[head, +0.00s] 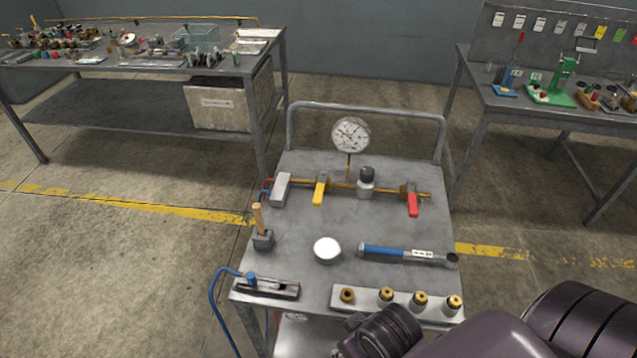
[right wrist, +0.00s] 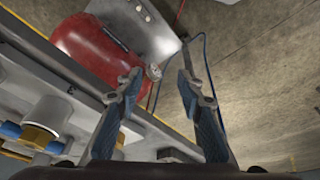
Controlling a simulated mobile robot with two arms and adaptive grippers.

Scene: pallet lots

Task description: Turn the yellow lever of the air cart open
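The air cart (head: 300,225) stands in front of me in the head view, with a brass pipe (head: 340,185) across its top. The yellow lever (head: 319,193) is on the left part of this pipe and points toward me, across the pipe. My right arm reaches in from the lower right, with its gripper below the frame. In the right wrist view my right gripper (right wrist: 160,88) is open and empty beside the cart's edge, with a red tank (right wrist: 95,60) beyond; the yellow lever does not show there. My left gripper is not in view.
A dial gauge (head: 350,134) and a red lever (head: 412,204) are on the pipe. A white round piece (head: 327,250), a blue-handled tool (head: 395,251) and several brass fittings on a strip (head: 402,308) lie nearer me. A cart rail (head: 370,109) rises behind; a blue hose (head: 213,300) hangs left.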

